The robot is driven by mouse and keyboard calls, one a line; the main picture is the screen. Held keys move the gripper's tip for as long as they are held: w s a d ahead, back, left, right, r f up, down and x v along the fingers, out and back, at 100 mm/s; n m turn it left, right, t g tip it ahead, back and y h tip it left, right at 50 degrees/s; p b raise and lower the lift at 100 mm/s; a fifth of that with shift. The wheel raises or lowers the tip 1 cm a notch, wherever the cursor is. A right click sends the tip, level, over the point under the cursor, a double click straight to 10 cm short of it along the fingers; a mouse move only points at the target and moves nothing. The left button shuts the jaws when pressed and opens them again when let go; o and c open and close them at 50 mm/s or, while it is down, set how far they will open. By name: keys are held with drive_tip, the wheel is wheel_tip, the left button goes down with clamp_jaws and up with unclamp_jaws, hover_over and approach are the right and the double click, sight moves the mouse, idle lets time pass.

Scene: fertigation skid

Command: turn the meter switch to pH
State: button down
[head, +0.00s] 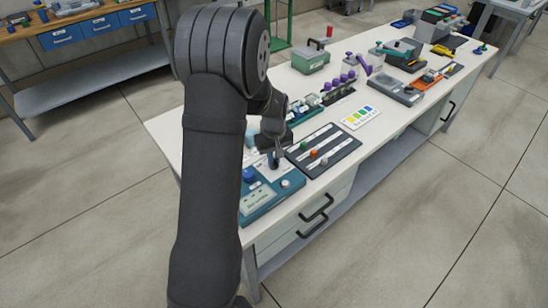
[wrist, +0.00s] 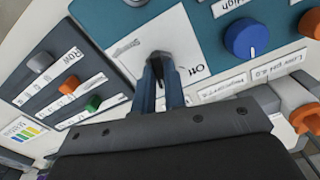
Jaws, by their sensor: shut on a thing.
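The meter switch (wrist: 158,56) is a dark knob on a white label plate of a teal panel. The plate carries the word "Off" right of my fingers and another label up and left that I cannot read clearly. My gripper (wrist: 165,78) is shut on the switch from the near side, and the fingers hide most of it. In the head view the teal panel (head: 262,212) lies at the near end of the white bench, with my gripper (head: 274,158) down on it. The switch's exact pointing direction is hard to tell.
A blue knob (wrist: 245,38) sits on the same panel, right of my gripper in the wrist view. A dark board (head: 337,143) with green, orange and grey knobs lies close beside the panel. Orange-handled valves (wrist: 305,116) are near the right edge of the wrist view.

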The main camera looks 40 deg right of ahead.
drive_tip(key=c, duration=1.5)
unclamp_jaws()
drive_tip(key=shift+r, duration=0.1)
wheel_tip(320, 180, up, 17)
drive_tip(key=shift+r, duration=0.15)
wheel_tip(320, 180, down, 18)
drive_tip(key=shift+r, duration=0.2)
drive_tip(key=shift+r, duration=0.15)
